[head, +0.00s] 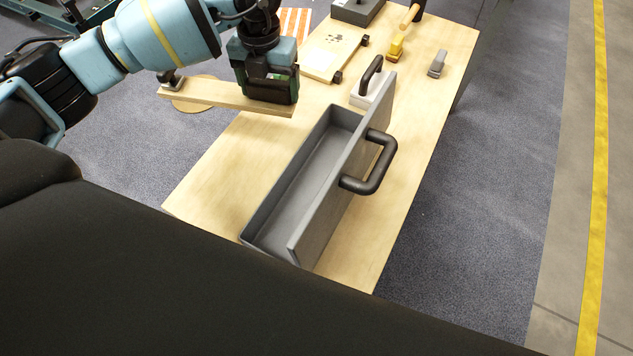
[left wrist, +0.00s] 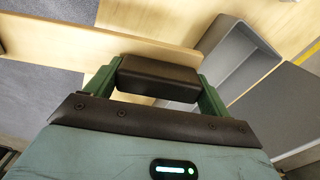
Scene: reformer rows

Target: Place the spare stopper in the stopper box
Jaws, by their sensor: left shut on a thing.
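My left gripper (head: 272,92) is shut on a dark, rounded block, seemingly the spare stopper. In the left wrist view the block (left wrist: 158,78) sits between the green fingers. In the head view the gripper is over the right end of a narrow wooden plank (head: 215,96); whether the block touches the plank I cannot tell. A long grey open box (head: 282,205), possibly the stopper box, lies right of and nearer than the gripper. Its inside looks empty. Its taller right wall carries a black handle (head: 375,180). My right gripper is not in view.
Table left of the open box is clear.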

